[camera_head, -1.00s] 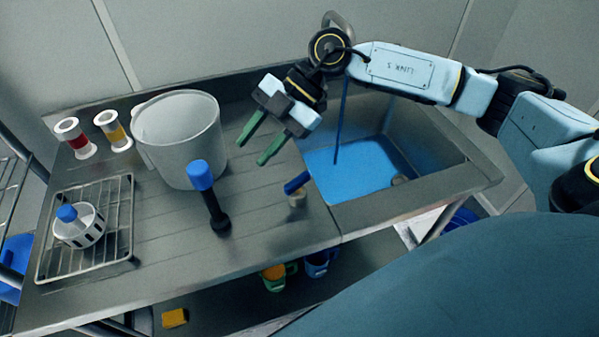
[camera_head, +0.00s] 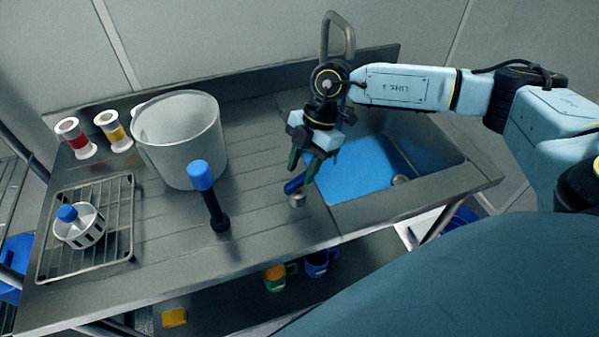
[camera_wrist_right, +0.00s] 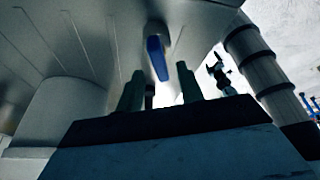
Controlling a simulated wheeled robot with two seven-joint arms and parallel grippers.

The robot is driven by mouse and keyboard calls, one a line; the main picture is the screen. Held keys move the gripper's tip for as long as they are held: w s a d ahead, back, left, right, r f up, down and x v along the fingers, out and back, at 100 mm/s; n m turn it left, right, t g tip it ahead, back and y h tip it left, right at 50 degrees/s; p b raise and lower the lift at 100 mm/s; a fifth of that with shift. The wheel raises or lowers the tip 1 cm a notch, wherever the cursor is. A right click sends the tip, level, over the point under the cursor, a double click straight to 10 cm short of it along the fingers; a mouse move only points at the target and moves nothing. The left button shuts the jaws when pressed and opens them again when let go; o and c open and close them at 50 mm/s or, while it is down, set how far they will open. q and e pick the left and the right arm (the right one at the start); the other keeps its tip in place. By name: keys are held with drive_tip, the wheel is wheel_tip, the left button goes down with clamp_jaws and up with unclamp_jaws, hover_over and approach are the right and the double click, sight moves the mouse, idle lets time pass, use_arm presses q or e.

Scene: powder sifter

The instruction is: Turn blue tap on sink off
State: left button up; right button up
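The blue tap handle (camera_head: 294,184) sits on a short metal base at the front left corner of the sink (camera_head: 430,190). It also shows in the right wrist view (camera_wrist_right: 157,58), below its round base. My right gripper (camera_head: 303,166) points down just above the handle, its green fingers apart and empty. In the right wrist view its two fingers (camera_wrist_right: 160,85) stand either side of the line to the handle, with the handle beyond them. The curved metal spout (camera_head: 339,38) rises behind my wrist. Its outlet is hidden, so I cannot tell whether water runs. My left gripper is not in view.
A large white bucket (camera_head: 180,135) and an upright black tool with a blue top (camera_head: 207,190) stand left of the tap. A wire rack (camera_head: 110,215) and two small spools (camera_head: 75,137) are farther left. The counter's front strip is clear.

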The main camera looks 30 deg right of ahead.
sight(298, 187)
drive_tip(key=shift+x, duration=1.15)
clamp_jaws()
